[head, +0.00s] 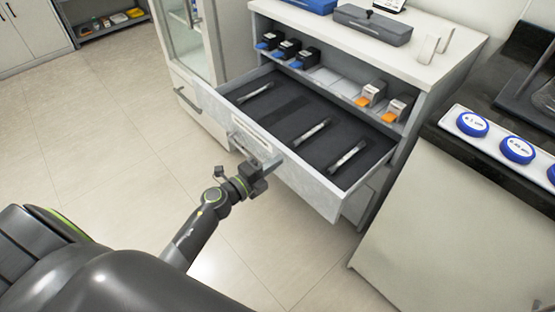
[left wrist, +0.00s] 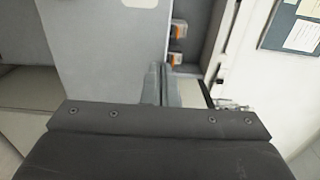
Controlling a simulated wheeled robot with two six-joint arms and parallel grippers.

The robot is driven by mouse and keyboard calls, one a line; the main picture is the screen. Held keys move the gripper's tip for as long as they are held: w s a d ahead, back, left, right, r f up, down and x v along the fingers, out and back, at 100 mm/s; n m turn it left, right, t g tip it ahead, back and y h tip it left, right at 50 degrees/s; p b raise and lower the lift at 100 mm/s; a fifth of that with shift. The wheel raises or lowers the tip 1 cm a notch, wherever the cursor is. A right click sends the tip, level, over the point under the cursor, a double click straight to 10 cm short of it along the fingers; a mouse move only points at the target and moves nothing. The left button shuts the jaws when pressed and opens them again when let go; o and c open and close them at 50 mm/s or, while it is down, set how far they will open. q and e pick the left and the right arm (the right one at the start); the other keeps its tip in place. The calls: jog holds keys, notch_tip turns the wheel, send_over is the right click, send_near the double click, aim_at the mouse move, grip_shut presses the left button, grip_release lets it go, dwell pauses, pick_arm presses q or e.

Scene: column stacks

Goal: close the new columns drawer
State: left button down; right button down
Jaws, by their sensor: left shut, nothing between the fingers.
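The drawer (head: 286,191) stands pulled out from a white cabinet. Its inside is lined in dark grey, and several slim columns lie in it, among them one at the left (head: 256,93), one in the middle (head: 314,131) and one at the right (head: 348,154). A handle and a label (head: 251,141) are on its grey front. My left gripper (head: 270,164) is shut and empty, right at the drawer front by the handle; I cannot tell if it touches. In the left wrist view its fingers (left wrist: 161,84) point at a grey surface. My right gripper is not in view.
On the shelf above the drawer sit blue-capped boxes (head: 288,48) and orange-ended boxes (head: 371,93). A grey case (head: 373,25) stands on the cabinet top. A counter with a white rack of blue-rimmed caps (head: 517,150) is at the right. The tiled floor at the left is clear.

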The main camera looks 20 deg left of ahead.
pick_arm(q)
jog(key=shift+w+d, duration=0.25)
jog(key=shift+w, duration=0.35)
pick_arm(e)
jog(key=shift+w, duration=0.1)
